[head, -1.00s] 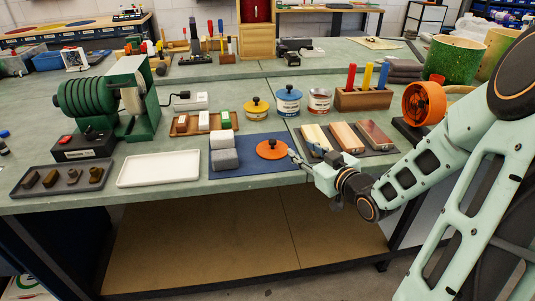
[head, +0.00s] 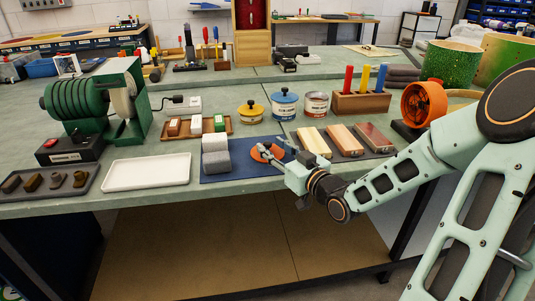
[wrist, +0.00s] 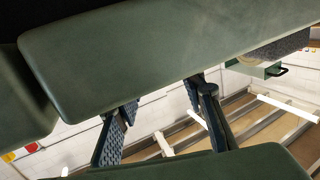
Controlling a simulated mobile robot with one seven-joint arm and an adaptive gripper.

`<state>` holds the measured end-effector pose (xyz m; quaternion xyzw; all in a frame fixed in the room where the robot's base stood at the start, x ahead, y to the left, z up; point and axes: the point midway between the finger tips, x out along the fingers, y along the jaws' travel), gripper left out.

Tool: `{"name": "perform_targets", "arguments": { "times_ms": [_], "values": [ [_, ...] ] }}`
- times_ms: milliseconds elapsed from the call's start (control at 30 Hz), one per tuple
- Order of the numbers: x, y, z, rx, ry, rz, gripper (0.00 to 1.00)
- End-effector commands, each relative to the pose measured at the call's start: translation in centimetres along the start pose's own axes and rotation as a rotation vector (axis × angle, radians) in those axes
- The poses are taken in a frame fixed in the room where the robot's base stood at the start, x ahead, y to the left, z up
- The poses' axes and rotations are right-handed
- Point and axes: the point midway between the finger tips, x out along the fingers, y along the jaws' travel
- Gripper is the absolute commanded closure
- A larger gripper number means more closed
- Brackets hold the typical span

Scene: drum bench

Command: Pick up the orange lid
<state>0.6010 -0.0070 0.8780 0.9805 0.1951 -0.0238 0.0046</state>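The orange lid (head: 258,154) with its dark knob lies on the blue mat (head: 222,176) in the head view, right of a stack of grey and white blocks. My gripper (head: 274,154) is at the lid's right side and partly covers it; I cannot tell whether it touches the lid. In the wrist view the two dark fingers of my gripper (wrist: 162,130) are apart, with nothing seen between them. The lid does not show in the wrist view.
The block stack (head: 215,154) stands close left of the lid. Wooden blocks on a dark mat (head: 377,154) lie to the right. The yellow-lidded tin (head: 251,111), blue-lidded tin (head: 285,106) and open tin (head: 315,104) stand behind. A white tray (head: 147,172) is at left.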

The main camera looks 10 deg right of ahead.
Motion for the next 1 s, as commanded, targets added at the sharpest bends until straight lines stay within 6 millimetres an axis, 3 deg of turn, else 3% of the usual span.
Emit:
{"name": "perform_targets", "arguments": {
  "times_ms": [200, 467, 800, 1000],
  "values": [
    [2.7, -0.1, -0.1, 0.000, 0.000, -0.001, 0.63],
    [2.9, -0.1, -0.2, -0.001, -0.001, 0.000, 0.63],
    [2.9, -0.1, -0.1, 0.000, -0.001, 0.000, 1.00],
    [2.9, -0.1, -0.2, 0.000, -0.001, 0.000, 1.00]
  ]
}}
